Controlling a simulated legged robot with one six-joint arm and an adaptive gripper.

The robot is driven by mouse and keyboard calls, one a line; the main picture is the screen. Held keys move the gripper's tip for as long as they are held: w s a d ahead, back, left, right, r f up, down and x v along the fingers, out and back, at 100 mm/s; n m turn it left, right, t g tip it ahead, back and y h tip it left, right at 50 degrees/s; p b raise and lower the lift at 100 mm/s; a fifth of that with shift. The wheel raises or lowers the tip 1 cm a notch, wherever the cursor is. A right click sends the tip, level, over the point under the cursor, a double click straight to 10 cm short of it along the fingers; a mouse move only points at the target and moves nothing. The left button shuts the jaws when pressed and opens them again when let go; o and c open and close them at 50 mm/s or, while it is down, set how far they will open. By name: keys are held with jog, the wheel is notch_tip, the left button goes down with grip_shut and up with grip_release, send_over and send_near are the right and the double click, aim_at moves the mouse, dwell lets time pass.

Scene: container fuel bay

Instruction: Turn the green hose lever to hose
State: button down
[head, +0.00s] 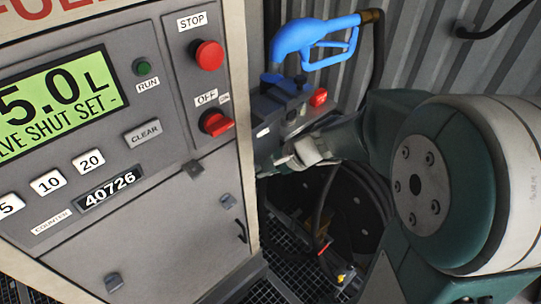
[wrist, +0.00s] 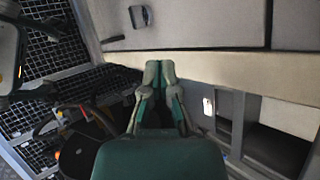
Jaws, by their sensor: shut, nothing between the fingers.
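I cannot make out the green hose lever in either view; it may be hidden by the cabinet or my arm. My gripper (wrist: 158,66) is shut and empty in the wrist view, its two fingers together in front of a pale cabinet edge. Whether it touches that edge I cannot tell. In the head view my wrist and gripper (head: 287,160) are beside the right edge of the dispenser cabinet, below a grey unit (head: 285,108) with a red knob (head: 319,97). A black hose (head: 322,205) hangs below my wrist.
The dispenser cabinet (head: 150,215) fills the left, with a display (head: 52,100), red STOP button (head: 207,55) and red OFF switch (head: 215,123). A blue nozzle (head: 310,38) rests above the grey unit. Coiled hose (head: 365,190) and floor grating (head: 268,292) lie below.

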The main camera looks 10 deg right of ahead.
jog(key=w+d+f+m+t+h, duration=0.1)
jog(key=w+d+f+m+t, duration=0.1)
jog(key=w+d+f+m, duration=0.35)
jog(key=w+d+f+m+t+h, duration=0.1)
jog(key=w+d+f+m+t, duration=0.15)
jog(key=f+m, duration=0.5)
jog(key=w+d+f+m+t, duration=0.2)
jog(key=w+d+f+m, duration=0.3)
jog(key=f, duration=0.4)
jog(key=w+a+f, duration=0.1)
jog(key=w+a, duration=0.4)
jog(key=w, duration=0.3)
jog(key=shift+a+r+n+h, duration=0.15)
jog(key=shift+r+n+h, duration=0.15)
jog(key=shift+n+h, duration=0.1)
